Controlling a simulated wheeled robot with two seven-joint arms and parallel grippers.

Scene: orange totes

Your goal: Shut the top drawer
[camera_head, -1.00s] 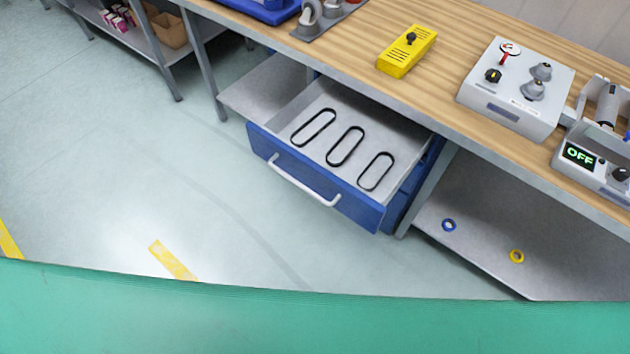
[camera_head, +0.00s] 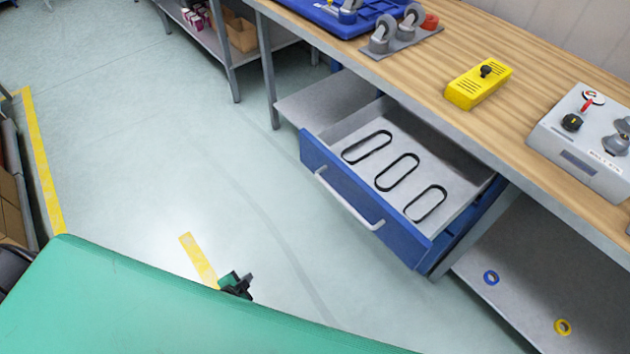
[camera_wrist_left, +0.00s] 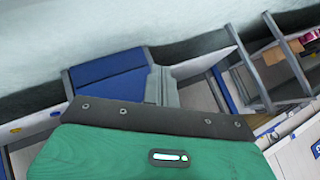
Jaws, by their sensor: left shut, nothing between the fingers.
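The top drawer (camera_head: 365,200) is blue with a white bar handle (camera_head: 348,200). It is pulled out from under the workbench, and its grey inside shows three black oval outlines. Only the dark tip of my left gripper (camera_head: 246,284) shows past the green edge at the bottom of the head view, left of and nearer than the drawer front, apart from the handle. It is shut and empty. The left wrist view shows my green gripper housing, with a blue panel (camera_wrist_left: 105,72) beyond it; I cannot tell for sure which part that is. My right gripper is not in view.
The wooden workbench (camera_head: 540,110) carries a yellow box (camera_head: 478,84), a grey control box (camera_head: 590,140) and casters. A lower shelf (camera_head: 530,270) right of the drawer holds a blue and a yellow ring. The floor (camera_head: 190,150) before the drawer is clear.

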